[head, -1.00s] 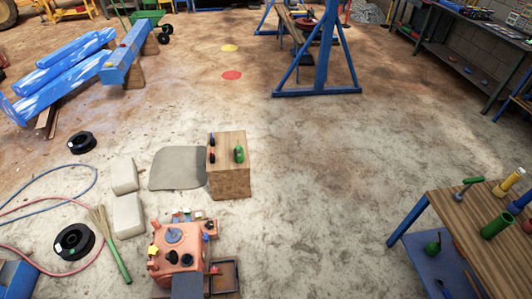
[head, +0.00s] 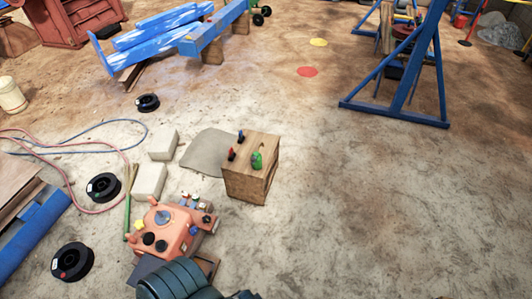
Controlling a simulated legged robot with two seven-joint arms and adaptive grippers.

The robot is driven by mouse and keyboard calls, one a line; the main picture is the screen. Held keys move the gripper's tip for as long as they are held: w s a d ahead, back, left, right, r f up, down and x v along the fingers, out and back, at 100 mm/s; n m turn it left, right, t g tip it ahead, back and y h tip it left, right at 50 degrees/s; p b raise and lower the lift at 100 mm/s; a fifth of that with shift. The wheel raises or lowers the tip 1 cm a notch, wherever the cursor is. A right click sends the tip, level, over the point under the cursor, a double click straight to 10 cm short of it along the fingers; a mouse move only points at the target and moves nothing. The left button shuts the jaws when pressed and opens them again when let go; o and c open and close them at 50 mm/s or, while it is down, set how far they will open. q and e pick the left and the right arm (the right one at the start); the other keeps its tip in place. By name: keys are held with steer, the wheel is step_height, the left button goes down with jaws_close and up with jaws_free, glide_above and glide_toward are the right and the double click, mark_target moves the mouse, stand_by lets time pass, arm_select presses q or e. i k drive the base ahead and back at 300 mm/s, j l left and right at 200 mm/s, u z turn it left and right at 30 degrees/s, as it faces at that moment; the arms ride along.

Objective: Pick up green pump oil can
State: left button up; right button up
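A small green object (head: 257,160) stands on top of a wooden crate (head: 247,185) near the middle of the head view. It is too small to tell whether it is the green pump oil can. A dark ribbed part of my own arm shows at the bottom edge, in front of the orange machine. I make out no gripper fingers of either hand, and nothing is held in view.
Two small items, one red (head: 231,154) and one blue (head: 241,136), share the crate top. An orange machine (head: 165,231) stands in front of the crate. Pale blocks (head: 150,182), black spools (head: 103,187) and hoses lie left. A blue frame (head: 400,112) stands right; floor between is clear.

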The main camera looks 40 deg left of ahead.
mark_target(257, 165)
steer(key=i+j+u, duration=0.1)
steer(key=i+u, duration=0.25)
steer(key=i, duration=0.15)
steer(key=i+u, duration=0.4)
steer(key=i, duration=0.15)
steer(key=i+l+u, duration=0.35)
steer(key=i, duration=0.15)
steer(key=i+l+u, duration=0.35)
steer(key=i, duration=0.15)
steer(key=j, duration=0.1)
